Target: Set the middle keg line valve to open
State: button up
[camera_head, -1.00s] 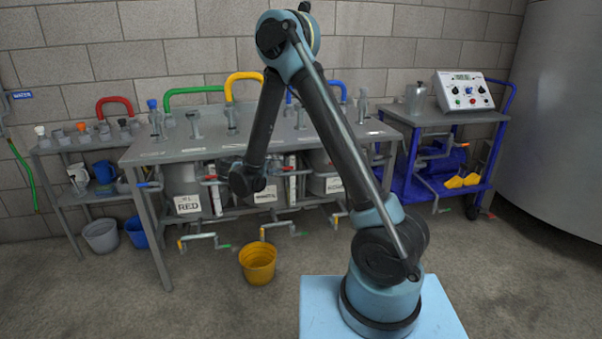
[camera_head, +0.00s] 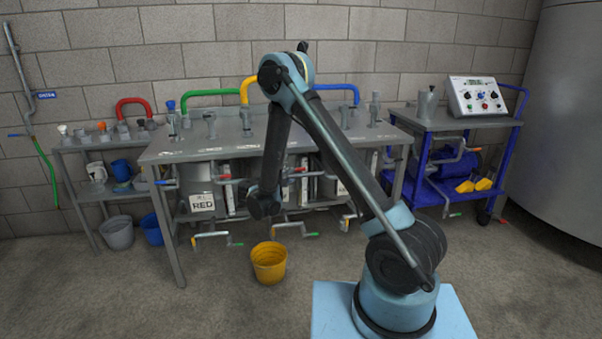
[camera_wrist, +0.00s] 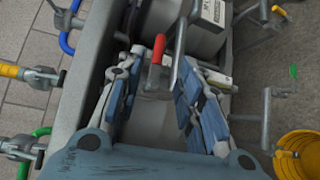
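In the wrist view, a red-handled valve lever (camera_wrist: 157,48) stands between and just beyond the fingertips of my gripper (camera_wrist: 158,68). The fingers are spread apart and nothing is clamped. A grey pipe (camera_wrist: 180,48) runs beside the red handle. In the head view, a red handle (camera_head: 298,170) shows under the bench, right of my wrist, which hides part of the middle keg's fittings. I cannot tell for sure whether it is the same lever. My fingers are not clear in the head view.
The grey bench (camera_head: 240,147) carries several taps and coloured hoses. A keg labelled RED (camera_head: 202,203) stands under its left part. Pipes with yellow and green ends stick out low in front. A yellow bucket (camera_head: 269,263) stands on open floor. A blue cart (camera_head: 455,195) is at right.

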aim_at(301, 169)
jog(key=x, duration=1.1)
jog(key=shift+w, duration=0.15)
grip_shut()
